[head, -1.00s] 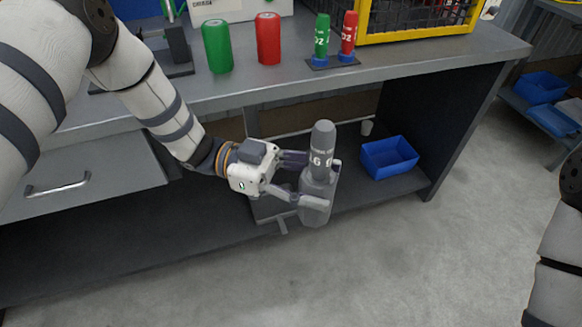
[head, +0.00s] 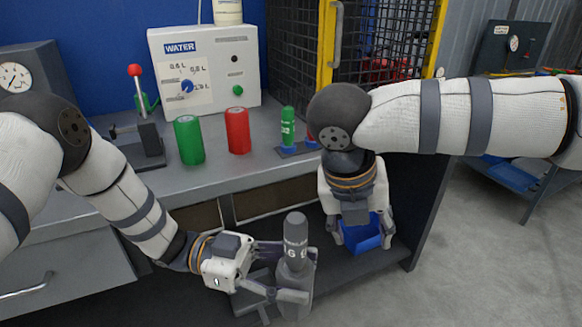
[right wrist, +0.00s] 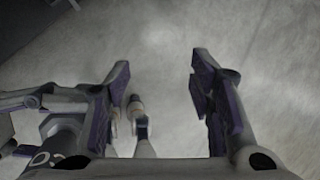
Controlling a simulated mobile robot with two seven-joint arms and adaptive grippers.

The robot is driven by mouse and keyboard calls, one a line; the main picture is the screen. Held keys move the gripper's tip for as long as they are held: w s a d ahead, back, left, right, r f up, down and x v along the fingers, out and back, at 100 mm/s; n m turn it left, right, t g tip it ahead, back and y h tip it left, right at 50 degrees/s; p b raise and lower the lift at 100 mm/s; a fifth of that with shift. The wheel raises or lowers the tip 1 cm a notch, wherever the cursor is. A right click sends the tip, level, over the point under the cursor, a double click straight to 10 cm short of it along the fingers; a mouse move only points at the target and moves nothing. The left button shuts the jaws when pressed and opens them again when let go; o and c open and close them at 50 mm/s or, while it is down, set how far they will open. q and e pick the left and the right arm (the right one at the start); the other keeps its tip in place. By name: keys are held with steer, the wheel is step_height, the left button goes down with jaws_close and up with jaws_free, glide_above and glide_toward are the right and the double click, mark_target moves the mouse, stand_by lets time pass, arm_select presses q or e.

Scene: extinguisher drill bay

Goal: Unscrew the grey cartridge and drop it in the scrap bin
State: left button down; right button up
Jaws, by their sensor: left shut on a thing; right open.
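The grey cartridge (head: 295,230) stands upright, dark grey with white lettering, on top of a lighter grey bottle (head: 294,272). My left gripper (head: 288,272) is shut on the bottle, its fingers around it below the cartridge. My right gripper (head: 363,238) points down, open and empty, to the right of the cartridge and apart from it. In the right wrist view its fingers (right wrist: 160,75) are spread over pale floor, with no cartridge visible between them. A blue bin (head: 361,238) is partly hidden behind the right gripper; I cannot tell whether it is the scrap bin.
The bench top (head: 215,180) above holds a green cylinder (head: 188,140), a red cylinder (head: 238,131) and a small green cartridge (head: 287,127) in a stand. A water panel (head: 205,68) and a yellow-framed cage (head: 385,45) stand behind.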

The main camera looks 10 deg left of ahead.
mark_target(291, 244)
steer(key=s+a+r+m+g+y, duration=0.1)
steer(key=s+a+r, duration=0.1)
steer(key=a+r, duration=0.1)
steer(key=s+a+r+m+g, duration=0.1)
steer(key=s+a+r, duration=0.1)
steer(key=r, duration=0.4)
steer(key=s+a+r+m+y, duration=0.1)
steer(key=s+a+r, duration=0.1)
steer(key=a+r, duration=0.2)
steer(key=shift+s+a+r+m+g+y, duration=0.1)
steer(key=shift+a+r+m+g+y, duration=0.25)
steer(key=shift+r, duration=0.25)
steer(key=shift+s+a, duration=0.15)
steer(key=shift+a, duration=0.05)
step_height(291, 244, down, 12)
steer(key=shift+r, duration=0.1)
steer(key=shift+c, duration=0.3)
